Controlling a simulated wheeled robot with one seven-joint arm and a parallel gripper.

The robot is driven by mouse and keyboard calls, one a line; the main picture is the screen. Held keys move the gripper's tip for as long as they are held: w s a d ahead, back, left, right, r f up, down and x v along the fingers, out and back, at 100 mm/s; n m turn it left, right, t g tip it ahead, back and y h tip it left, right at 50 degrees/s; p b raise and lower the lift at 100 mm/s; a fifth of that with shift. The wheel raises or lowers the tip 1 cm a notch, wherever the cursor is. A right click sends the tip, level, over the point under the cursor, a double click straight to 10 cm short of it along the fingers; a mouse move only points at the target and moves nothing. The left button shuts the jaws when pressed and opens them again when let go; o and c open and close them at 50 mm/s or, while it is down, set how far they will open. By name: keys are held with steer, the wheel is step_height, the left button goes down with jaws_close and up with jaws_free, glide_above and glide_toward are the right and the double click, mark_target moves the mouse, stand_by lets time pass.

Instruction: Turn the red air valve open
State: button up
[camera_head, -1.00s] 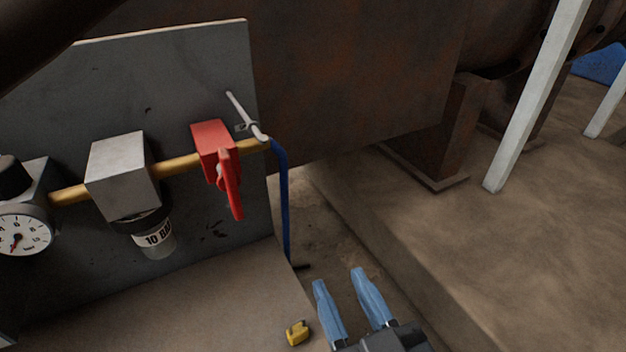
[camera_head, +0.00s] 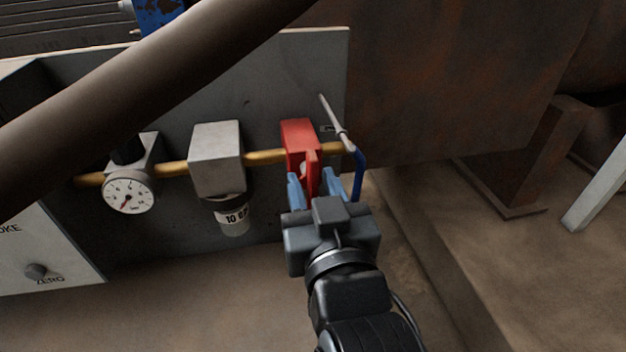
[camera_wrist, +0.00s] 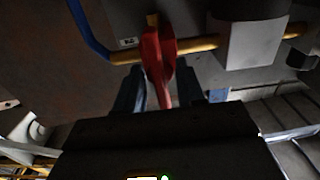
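The red air valve (camera_head: 299,137) sits on a brass pipe on the grey panel in the head view, its red handle (camera_head: 312,170) hanging down. In the wrist view the red handle (camera_wrist: 158,62) points toward me between the fingers. My gripper (camera_head: 326,184) is open, its two blue fingers on either side of the lower handle. The wrist view also shows my gripper (camera_wrist: 168,88) with a gap between the right finger and the handle; the left finger is closer to it. I cannot tell whether either finger touches it. The handle's lower end is partly hidden by the gripper.
Left of the valve on the pipe (camera_head: 263,157) are a grey filter block (camera_head: 217,158) and a pressure gauge (camera_head: 129,195). A blue hose (camera_head: 360,172) and a thin grey rod (camera_head: 334,118) are close at right. A thick dark pipe (camera_head: 150,80) crosses the upper left.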

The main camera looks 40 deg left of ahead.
steer(key=shift+w+a, duration=0.1)
steer(key=shift+a, duration=0.1)
jaws_close()
stand_by(0.3)
